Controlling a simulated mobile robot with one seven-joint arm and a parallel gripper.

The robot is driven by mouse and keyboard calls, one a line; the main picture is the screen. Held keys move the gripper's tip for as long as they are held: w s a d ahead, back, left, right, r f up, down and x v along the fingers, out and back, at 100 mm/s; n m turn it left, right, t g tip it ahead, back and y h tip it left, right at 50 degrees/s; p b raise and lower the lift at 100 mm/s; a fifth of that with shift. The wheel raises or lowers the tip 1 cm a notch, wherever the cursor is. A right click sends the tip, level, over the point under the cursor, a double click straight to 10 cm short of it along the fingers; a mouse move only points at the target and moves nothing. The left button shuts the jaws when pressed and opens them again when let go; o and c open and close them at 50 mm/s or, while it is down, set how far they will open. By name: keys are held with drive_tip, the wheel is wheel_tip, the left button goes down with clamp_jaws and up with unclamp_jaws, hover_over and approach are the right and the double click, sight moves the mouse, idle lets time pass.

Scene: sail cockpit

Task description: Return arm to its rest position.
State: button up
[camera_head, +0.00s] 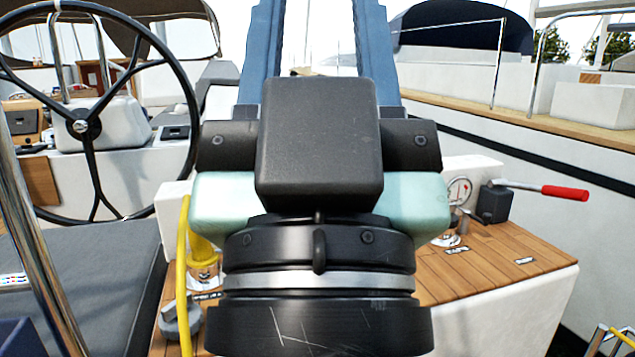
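My own arm fills the middle of the head view. Its black and teal joint housings stand close to the camera, and two blue links rise from them out of the top of the picture. My gripper's fingers do not show anywhere in this view, so its opening and anything in it cannot be seen. The arm hides the middle of the cockpit behind it.
A black steering wheel (86,126) stands at the left above a grey cushion (85,285). A teak-topped console (490,262) is behind my arm, with a red-handled lever (565,192) at its right. A yellow hose (183,290) hangs left of the arm. A white hull (560,180) lies beyond.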

wheel_tip(320, 180, up, 33)
drive_tip(key=p, duration=3.1)
drive_tip(key=shift+a+r, duration=0.1)
